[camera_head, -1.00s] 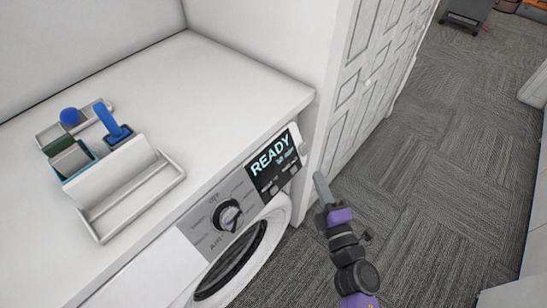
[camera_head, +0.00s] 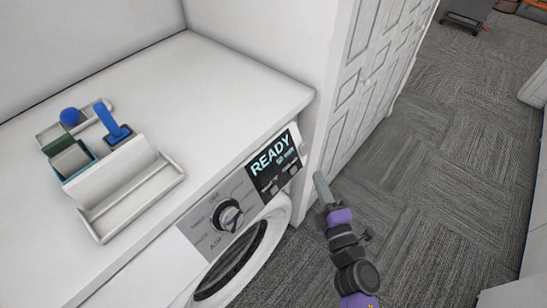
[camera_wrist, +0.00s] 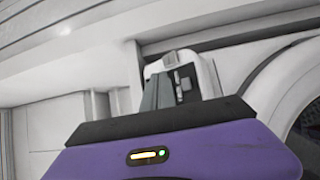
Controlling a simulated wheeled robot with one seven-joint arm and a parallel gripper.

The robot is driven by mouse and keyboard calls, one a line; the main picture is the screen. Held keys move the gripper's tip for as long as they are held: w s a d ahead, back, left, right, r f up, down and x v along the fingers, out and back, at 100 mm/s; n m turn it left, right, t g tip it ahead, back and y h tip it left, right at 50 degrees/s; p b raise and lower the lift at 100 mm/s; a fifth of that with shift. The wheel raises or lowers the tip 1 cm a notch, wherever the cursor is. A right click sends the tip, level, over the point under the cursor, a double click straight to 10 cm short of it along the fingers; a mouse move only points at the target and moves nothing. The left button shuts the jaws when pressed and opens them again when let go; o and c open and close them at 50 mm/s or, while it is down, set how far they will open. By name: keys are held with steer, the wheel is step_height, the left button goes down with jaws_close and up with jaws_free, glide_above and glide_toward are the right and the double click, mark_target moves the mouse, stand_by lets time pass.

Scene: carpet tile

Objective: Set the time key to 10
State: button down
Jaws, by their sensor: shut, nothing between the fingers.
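The washing machine's front panel (camera_head: 208,236) shows in the head view, below the counter's front edge. Its black display (camera_head: 275,166) reads "READY" with a smaller line under it, too small to read surely, and small keys along its lower edge. A round dial (camera_head: 228,215) sits left of the display. I cannot tell which key is the time key. My gripper (camera_head: 318,180) is shut and empty, to the right of the display and apart from it. In the wrist view my gripper (camera_wrist: 178,85) points at a pale surface, with the round door at the right.
A white panelled door (camera_head: 350,120) stands close behind my gripper.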

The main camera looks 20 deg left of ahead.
mark_target(293, 170)
steer(key=d+p, duration=0.1)
steer(key=d+r+p, duration=0.1)
steer(key=p, duration=0.1)
steer(key=s+d+p, duration=0.1)
steer(key=shift+d+r, duration=0.1)
steer(key=shift+r, duration=0.25)
steer(key=w+a+f+b, duration=0.2)
steer(key=a+f+b, duration=0.2)
steer(key=a+b, duration=0.3)
steer(key=shift+w+a, duration=0.2)
steer(key=shift+w, duration=0.1)
stand_by(0.3)
steer(key=shift+a+f, duration=0.1)
stand_by(1.9)
steer(key=shift+w+a+f, duration=0.1)
steer(key=shift+a, duration=0.15)
